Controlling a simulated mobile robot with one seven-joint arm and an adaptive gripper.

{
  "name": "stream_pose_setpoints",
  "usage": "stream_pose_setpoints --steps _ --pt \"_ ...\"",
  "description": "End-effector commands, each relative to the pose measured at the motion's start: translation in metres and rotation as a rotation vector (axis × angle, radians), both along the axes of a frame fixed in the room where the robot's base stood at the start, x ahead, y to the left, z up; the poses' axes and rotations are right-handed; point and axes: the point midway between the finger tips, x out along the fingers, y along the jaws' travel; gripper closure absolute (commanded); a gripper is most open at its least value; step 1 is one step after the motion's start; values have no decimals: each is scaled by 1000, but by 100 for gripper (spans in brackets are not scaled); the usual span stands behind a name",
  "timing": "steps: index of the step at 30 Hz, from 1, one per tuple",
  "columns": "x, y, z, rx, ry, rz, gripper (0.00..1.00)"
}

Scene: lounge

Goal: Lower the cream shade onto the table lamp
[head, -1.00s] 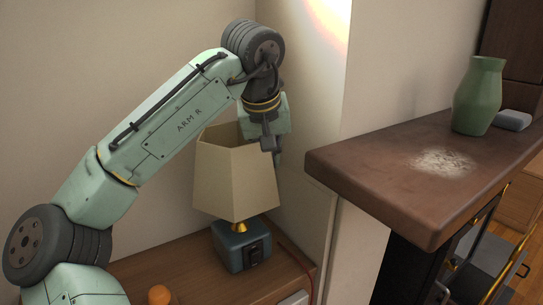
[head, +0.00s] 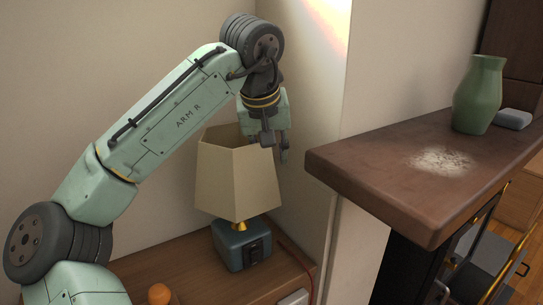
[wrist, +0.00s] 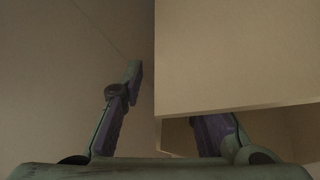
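The cream shade (head: 237,178), faceted and open at the top, sits over the table lamp (head: 239,245), a blue-grey base with a brass neck. The shade looks about upright. The neck's top is hidden inside it, so its seating cannot be seen. My gripper (head: 276,147) is at the shade's upper right rim, fingers apart. In the wrist view the shade wall (wrist: 240,55) fills the upper right. One finger of my gripper (wrist: 170,105) is clear to the left; the other passes partly behind the shade wall, its tip hidden.
The lamp stands on a wooden cabinet top (head: 180,262) in a wall corner. An orange round object (head: 159,293) is at the front. A brown mantel (head: 370,170) juts out at right, with a green vase (head: 478,95) and a pale dusty patch.

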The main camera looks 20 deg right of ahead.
Motion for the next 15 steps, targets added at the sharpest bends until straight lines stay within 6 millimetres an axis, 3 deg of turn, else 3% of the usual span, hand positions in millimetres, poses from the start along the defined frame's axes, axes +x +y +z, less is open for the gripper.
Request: stream_pose_setpoints --steps 15 --pt "-31 25 90 1 -3 2 72"
